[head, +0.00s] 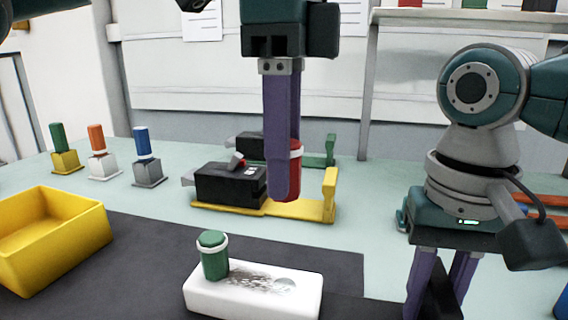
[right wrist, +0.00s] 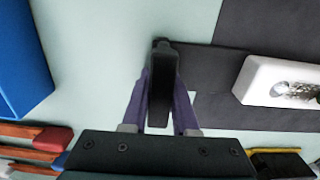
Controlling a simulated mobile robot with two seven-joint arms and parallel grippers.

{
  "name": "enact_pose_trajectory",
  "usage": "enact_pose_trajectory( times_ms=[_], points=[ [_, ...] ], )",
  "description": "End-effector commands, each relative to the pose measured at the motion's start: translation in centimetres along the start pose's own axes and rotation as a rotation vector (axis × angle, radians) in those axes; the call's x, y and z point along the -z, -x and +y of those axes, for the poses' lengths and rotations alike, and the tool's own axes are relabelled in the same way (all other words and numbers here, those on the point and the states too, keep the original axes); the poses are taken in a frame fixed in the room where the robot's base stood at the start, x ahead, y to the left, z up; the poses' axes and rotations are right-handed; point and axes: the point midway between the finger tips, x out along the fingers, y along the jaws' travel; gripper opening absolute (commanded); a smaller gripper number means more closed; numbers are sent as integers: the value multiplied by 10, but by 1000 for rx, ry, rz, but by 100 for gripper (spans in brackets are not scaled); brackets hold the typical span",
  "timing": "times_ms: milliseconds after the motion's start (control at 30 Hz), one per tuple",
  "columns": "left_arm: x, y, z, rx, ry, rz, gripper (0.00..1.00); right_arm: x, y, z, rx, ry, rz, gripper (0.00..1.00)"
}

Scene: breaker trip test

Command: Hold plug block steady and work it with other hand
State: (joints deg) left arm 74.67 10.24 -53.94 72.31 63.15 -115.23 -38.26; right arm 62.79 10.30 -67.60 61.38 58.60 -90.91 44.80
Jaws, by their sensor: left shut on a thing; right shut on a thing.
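A white block (head: 253,297) lies on the dark mat, with a green plug (head: 214,256) with a white collar standing at its left end. A round mark or recess shows toward its right end. The block also shows in the right wrist view (right wrist: 285,82). My left gripper (head: 282,185) is shut on a red plug (head: 294,170) with a white collar, upright above and behind the block; its finger partly covers the plug. My right gripper (head: 437,288) is shut on a black piece (right wrist: 161,85), right of the block and apart from it.
A black breaker (head: 230,185) on a yellow base stands behind the block, another on a green base farther back. Green, orange and blue plugs in small stands (head: 104,166) are at the back left. A yellow bin (head: 85,239) is at left, a blue bin (right wrist: 22,60) beyond the right gripper.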

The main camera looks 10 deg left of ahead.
Motion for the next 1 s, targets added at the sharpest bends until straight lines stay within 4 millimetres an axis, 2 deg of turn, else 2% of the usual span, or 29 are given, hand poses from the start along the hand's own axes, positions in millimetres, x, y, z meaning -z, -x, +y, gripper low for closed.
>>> enact_pose_trajectory(
  times_ms=[200, 233, 500, 800, 867, 1000],
  points=[
    [0, 0, 0, 0, 0, 0, 0, 0, 0, 0, 1, 0, 1, 0],
    [0, 0, 0, 0, 0, 0, 0, 0, 0, 0, 1, 0, 1, 30],
    [0, 0, 0, 0, 0, 1, 0, 0, 0, 0, 0, 0, 0, 61],
    [0, 0, 0, 0, 0, 1, 0, 0, 2, 0, 1, 0, 1, 62],
    [0, 0, 0, 0, 0, 1, 0, 1, 7, 0, 1, 0, 2, 62],
    [0, 0, 0, 0, 0, 1, 0, 1, 30, 0, 2, 1, 4, 62]
  ],
)
